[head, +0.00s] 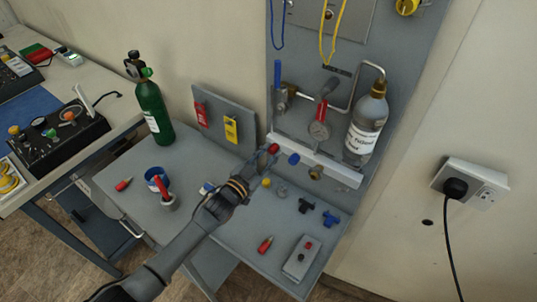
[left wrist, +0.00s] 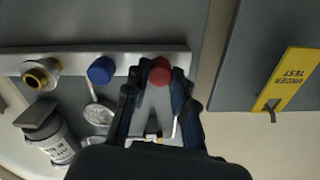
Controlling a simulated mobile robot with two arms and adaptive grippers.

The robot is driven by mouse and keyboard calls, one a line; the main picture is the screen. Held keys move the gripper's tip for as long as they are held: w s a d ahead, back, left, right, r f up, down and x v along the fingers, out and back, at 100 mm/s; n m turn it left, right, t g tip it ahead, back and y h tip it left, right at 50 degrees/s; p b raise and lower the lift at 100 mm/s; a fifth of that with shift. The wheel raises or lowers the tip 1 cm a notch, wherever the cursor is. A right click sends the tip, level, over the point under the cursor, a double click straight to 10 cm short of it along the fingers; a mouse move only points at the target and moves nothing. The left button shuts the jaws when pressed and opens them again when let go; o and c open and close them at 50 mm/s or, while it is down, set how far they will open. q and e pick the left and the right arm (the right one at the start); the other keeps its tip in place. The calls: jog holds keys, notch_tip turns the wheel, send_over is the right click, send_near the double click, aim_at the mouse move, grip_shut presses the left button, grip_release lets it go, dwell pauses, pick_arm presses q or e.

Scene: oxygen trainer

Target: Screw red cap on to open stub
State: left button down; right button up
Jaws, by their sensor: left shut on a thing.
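The red cap (head: 273,148) is at the left end of the pale rail in the head view, in line with the blue cap (head: 294,158) and the open brass stub (head: 316,172). My left gripper (head: 260,164) reaches up to it from the lower left. In the left wrist view the red cap (left wrist: 160,71) sits between the fingertips of my left gripper (left wrist: 157,82), which is shut on it. The blue cap (left wrist: 101,70) and brass stub (left wrist: 41,74) are to its left there. Whatever is behind the red cap is hidden, so I cannot tell how far it is seated. My right gripper is not in view.
Blue fittings (head: 331,218), a switch box (head: 301,258) and a blue cup (head: 157,178) are on the grey table. A green cylinder (head: 153,110) stands at the back left.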

pick_arm(q)
jog(key=shift+f+m+b, duration=0.1)
jog(key=shift+m+b, duration=0.25)
jog(key=shift+m, duration=1.35)
jog(key=m+b, duration=0.1)
jog(key=m, duration=0.1)
jog(key=shift+m, duration=0.7)
